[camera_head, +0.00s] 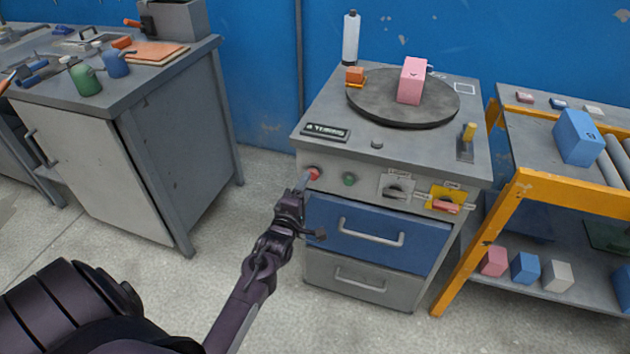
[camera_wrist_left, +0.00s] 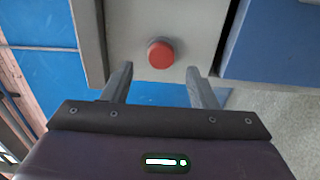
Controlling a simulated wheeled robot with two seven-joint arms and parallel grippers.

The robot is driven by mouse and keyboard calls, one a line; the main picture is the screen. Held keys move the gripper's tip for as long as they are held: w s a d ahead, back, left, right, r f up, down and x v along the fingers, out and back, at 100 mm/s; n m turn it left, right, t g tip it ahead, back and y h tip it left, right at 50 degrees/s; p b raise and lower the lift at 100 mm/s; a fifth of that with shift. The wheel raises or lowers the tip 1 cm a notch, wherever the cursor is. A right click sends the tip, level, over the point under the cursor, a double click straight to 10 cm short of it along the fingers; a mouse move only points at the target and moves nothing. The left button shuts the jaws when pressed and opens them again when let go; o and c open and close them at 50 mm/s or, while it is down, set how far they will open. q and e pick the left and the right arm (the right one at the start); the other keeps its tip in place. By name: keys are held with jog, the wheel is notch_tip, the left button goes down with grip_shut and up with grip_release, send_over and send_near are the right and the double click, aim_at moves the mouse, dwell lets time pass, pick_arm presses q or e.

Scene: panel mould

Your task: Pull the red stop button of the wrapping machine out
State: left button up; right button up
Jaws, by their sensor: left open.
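The red stop button (camera_head: 314,174) is at the left end of the front panel of the grey wrapping machine (camera_head: 309,156). It shows as a round red knob (camera_wrist_left: 160,54) in the left wrist view. My left gripper (camera_head: 305,182) is at the button's front left in the head view. In the wrist view its two fingers (camera_wrist_left: 158,84) are open, one on each side of the button's line, with nothing between them. The fingertips look short of the button; I cannot tell the exact gap. My right gripper is not in view.
A green button (camera_head: 349,179), a rotary switch (camera_head: 396,189) and a red handle on a yellow plate (camera_head: 446,205) sit right of the stop button. A blue drawer (camera_head: 380,236) is below. A turntable (camera_head: 370,108) bears a pink box (camera_head: 412,82). A workbench (camera_head: 170,75) stands left.

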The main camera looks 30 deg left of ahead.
aim_at(312, 177)
pick_arm(q)
jog(key=shift+x, duration=2.35)
jog(key=shift+d, duration=0.1)
jog(key=shift+c, duration=0.3)
